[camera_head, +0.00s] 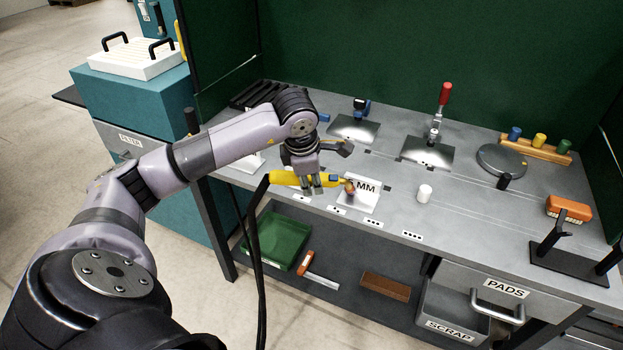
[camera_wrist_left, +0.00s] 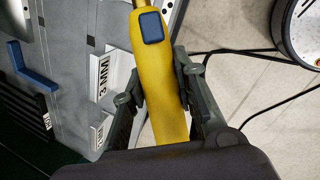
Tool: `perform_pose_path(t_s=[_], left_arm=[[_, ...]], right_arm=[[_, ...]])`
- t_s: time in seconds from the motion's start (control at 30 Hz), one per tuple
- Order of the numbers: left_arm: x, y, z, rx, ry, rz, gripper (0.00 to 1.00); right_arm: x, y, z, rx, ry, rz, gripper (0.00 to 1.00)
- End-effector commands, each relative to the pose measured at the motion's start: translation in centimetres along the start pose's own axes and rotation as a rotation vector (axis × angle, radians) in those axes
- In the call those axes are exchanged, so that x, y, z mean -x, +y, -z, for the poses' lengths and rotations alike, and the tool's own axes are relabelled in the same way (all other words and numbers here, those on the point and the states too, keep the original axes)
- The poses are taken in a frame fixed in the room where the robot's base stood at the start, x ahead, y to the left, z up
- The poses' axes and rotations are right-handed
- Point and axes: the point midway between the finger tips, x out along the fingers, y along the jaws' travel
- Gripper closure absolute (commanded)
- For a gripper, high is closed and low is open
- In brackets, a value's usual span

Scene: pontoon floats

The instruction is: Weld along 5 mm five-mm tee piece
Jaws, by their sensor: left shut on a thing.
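My left gripper (camera_head: 311,184) is shut on a yellow welding torch (camera_head: 287,178) above the bench's front edge. In the left wrist view, the gripper (camera_wrist_left: 157,97) has its fingers on both sides of the torch (camera_wrist_left: 160,88), which has a dark blue button. The torch's copper-coloured tip (camera_head: 350,187) is in front of a white card (camera_head: 368,187) marked "MM"; its number is hidden. One shiny plate (camera_head: 352,130) lies at the back with a blue clamp. Another plate (camera_head: 427,152) lies under a red-handled clamp (camera_head: 443,100). I cannot tell which is the five-mm tee piece.
A black stand (camera_head: 575,262) is at the right. Green screens (camera_head: 400,60) close the back. Dark cables (camera_head: 257,260) hang in front.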

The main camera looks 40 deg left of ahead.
Motion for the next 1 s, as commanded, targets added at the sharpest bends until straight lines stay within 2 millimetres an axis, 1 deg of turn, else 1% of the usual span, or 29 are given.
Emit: perform_pose_path(t_s=[0.47,1.0], left_arm=[[0.2,0.1,-0.2,0.001,-0.004,-0.005,1.0],[0.2,-0.5,-1.4,0.001,-0.004,-0.005,1.0]], right_arm=[[0.0,0.0,0.0,0.0,0.0,0.0,0.6],[0.1,0.0,0.0,0.0,0.0,0.0,0.6]])
